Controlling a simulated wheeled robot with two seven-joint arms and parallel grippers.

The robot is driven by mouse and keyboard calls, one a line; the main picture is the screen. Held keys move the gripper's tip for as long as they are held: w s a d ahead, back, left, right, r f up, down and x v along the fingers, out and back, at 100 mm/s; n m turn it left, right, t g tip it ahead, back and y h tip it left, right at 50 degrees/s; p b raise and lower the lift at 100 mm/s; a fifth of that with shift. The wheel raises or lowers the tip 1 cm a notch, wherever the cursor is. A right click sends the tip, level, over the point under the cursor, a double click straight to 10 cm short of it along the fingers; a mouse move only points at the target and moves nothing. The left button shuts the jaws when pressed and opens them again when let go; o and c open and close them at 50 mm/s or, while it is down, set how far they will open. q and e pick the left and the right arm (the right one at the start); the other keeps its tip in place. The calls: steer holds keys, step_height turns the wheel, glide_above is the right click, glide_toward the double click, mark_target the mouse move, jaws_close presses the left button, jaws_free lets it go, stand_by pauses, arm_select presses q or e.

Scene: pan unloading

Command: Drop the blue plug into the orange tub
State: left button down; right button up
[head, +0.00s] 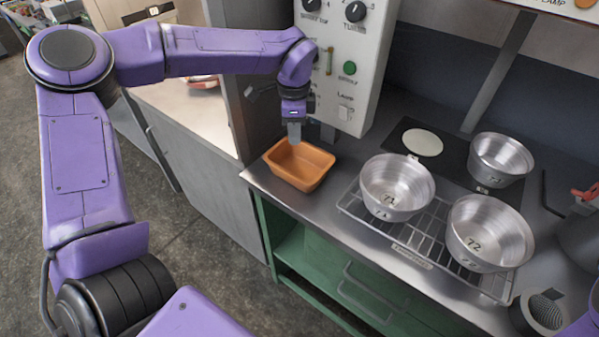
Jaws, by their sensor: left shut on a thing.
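The orange tub (309,181) is a rectangular open container on the metal counter, near its left end. My left gripper (294,135) reaches in from the left and points down just above the tub's back part. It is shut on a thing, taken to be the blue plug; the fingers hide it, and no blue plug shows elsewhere. The part of the tub's inside that shows looks empty. My right gripper is not in view.
A control panel (345,100) with knobs and a green button stands close behind the tub. Metal pans 71 (396,187) and 72 (488,233) stand on a wire rack (415,250) to the right. Another pan (500,158) is behind them. A dark plate holds a pale disc (422,142).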

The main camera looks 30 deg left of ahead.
arm_select(q)
steer(key=shift+s+a+f, duration=0.1)
steer(key=shift+s+a, duration=0.05)
steer(key=shift+s, duration=0.05)
steer(key=c, duration=1)
jaws_free()
steer(key=shift+c, duration=0.2)
steer(key=shift+w, duration=0.1)
step_height(320, 180, up, 10)
steer(key=b, duration=0.2)
steer(key=shift+r, duration=0.25)
